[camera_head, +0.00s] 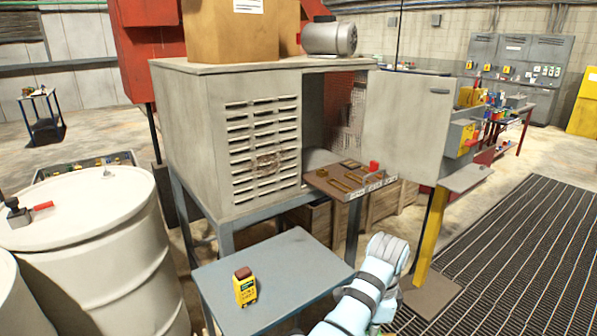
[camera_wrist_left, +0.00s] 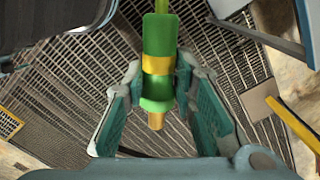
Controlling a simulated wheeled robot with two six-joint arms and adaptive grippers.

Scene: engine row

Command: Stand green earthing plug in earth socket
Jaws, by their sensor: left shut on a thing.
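The green earthing plug (camera_wrist_left: 158,38) is in the left wrist view, with a yellow band round its middle, a thin green stem or lead at its far end and a copper-coloured tip at its near end. My left gripper (camera_wrist_left: 161,78) is shut on it, one finger on each side. The plug is held in the air above the dark floor grating. In the head view one light-blue arm of mine shows at the bottom, and neither the plug nor fingertips can be made out. My right gripper is not in view. I cannot make out the earth socket.
A grey cabinet (camera_head: 240,150) stands open, with a brown slotted tray (camera_head: 340,188) at its opening. A blue-grey table (camera_head: 285,268) carries a yellow device (camera_head: 245,291). A yellow post (camera_head: 431,235) stands beside the floor grating (camera_head: 520,250). White drums (camera_head: 100,260) are at left.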

